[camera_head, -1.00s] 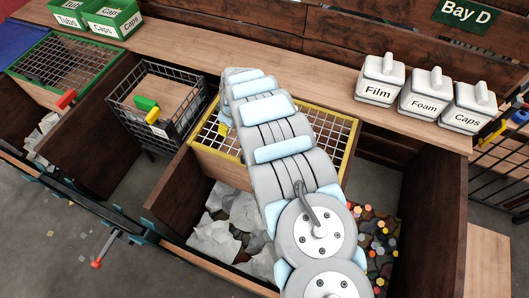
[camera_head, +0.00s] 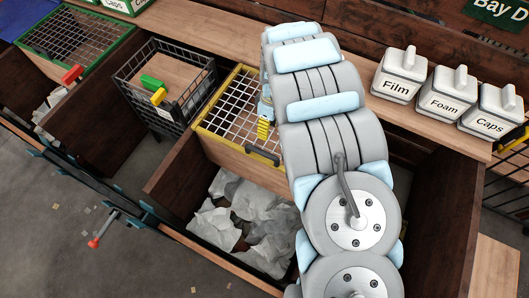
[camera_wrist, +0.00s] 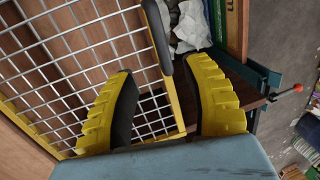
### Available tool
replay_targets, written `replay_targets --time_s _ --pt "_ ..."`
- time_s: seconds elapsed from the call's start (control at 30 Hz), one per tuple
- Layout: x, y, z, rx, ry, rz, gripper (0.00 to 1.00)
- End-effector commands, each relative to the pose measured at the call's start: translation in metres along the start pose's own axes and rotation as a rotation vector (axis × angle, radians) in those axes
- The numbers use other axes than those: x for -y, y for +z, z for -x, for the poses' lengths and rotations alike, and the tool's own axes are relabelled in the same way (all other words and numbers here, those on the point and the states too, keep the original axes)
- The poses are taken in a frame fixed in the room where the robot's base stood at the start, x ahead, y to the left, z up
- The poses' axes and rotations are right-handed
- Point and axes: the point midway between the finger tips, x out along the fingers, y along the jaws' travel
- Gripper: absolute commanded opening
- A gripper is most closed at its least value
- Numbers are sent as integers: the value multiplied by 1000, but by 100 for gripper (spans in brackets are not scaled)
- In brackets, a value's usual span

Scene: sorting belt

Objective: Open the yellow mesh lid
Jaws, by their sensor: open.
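The yellow mesh lid (camera_head: 229,107) lies closed and flat over a wooden bin; my arm hides its right part. Its dark handle (camera_head: 262,156) is on the front edge. My gripper (camera_head: 265,130) is over the lid just behind the handle, with a yellow finger showing. In the wrist view, my gripper (camera_wrist: 160,68) is open and empty, its two yellow-and-black fingers spread. The handle (camera_wrist: 157,35) shows between the fingertips in the picture; I cannot tell the depth gap. The lid's mesh (camera_wrist: 75,50) fills the left of that view.
A black wire basket (camera_head: 165,85) with green and yellow blocks stands left of the lid. A green mesh lid (camera_head: 75,38) is farther left. White lidded containers (camera_head: 400,75) stand on the shelf at right. Crumpled white paper (camera_head: 250,215) lies in the open compartment below.

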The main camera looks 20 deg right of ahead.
Motion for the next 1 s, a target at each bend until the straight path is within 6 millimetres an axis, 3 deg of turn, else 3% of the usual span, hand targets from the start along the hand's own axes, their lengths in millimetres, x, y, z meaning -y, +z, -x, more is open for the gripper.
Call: replay_targets --time_s 1.0 --pt "1 -1 -106 -3 0 0 50"
